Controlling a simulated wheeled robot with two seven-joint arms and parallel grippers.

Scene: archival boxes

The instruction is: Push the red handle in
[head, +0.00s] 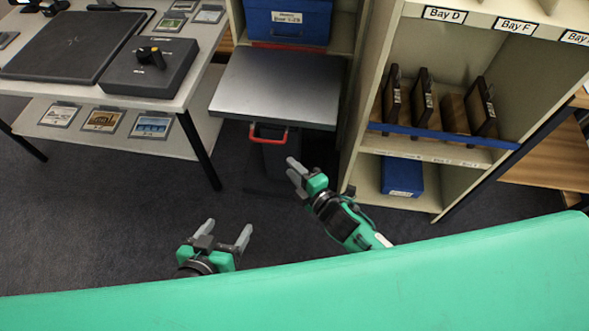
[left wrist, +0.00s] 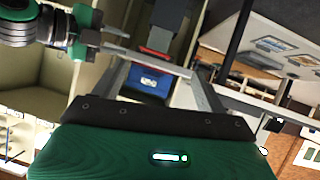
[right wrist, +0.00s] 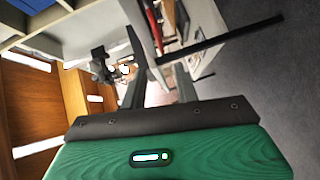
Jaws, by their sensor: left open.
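The red handle (head: 268,135) is a U-shaped pull on the front edge of a grey sliding shelf (head: 275,88), which sticks out of the cabinet below a blue box. My right gripper (head: 291,170) is just in front of the handle, below and right of it in the head view; I see no clear contact. Its fingers look close together, but their gap is unclear. A red strip (right wrist: 153,25) shows ahead of it in the right wrist view. My left gripper (head: 226,230) is open and empty, lower left, well away from the handle.
A blue box (head: 288,22) stands above the shelf. A white table (head: 185,92) with a dark case is at left. A bay shelf unit (head: 430,150) with dark upright items and a small blue box (head: 402,177) is at right. The floor between is clear.

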